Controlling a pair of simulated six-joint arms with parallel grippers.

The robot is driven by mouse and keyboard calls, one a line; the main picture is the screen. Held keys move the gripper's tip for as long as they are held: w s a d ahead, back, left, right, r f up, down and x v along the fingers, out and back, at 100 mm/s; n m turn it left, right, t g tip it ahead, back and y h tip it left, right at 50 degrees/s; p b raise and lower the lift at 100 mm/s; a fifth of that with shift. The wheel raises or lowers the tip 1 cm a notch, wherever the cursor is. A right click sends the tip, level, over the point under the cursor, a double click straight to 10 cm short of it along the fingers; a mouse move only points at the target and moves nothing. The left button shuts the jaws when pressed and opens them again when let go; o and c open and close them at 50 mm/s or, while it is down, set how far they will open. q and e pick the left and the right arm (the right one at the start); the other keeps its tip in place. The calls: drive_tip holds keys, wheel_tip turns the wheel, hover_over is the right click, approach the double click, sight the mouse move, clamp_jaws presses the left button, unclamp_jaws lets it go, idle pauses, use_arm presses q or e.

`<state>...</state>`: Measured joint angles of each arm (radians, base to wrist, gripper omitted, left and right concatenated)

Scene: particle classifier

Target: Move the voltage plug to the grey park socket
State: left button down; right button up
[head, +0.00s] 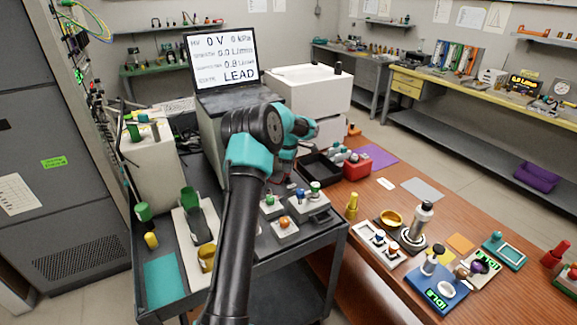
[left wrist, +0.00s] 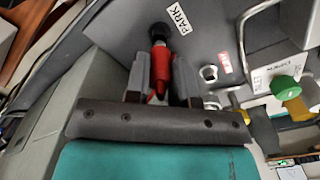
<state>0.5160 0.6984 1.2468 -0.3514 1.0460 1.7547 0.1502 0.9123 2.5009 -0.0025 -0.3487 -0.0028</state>
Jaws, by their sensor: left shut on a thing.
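In the left wrist view, my left gripper (left wrist: 160,77) is shut on the red voltage plug (left wrist: 160,66), with one dark finger on each side of it. The plug's far end meets a dark round piece, the park socket (left wrist: 160,31), beside a white label reading PARK (left wrist: 178,19). I cannot tell whether the plug is seated in it or only lined up with it. In the head view my left arm hides the plug and fingertips. My right gripper is not in view.
A green knob (left wrist: 285,88) on a pale fitting stands right of the sockets. In the head view, a screen (head: 224,58) reading 0 V and LEAD stands behind the arm. The dark cart top holds several knobs, and a wooden bench (head: 385,200) with instruments lies to the right.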

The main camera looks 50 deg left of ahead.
use_arm(q)
drive_tip(key=shift+f, duration=1.25)
drive_tip(key=c, duration=0.9)
unclamp_jaws()
drive_tip(key=shift+r, duration=0.15)
wheel_tip(320, 180, up, 17)
drive_tip(key=shift+r, duration=0.1)
drive_tip(key=shift+d, duration=0.1)
idle(0.4)
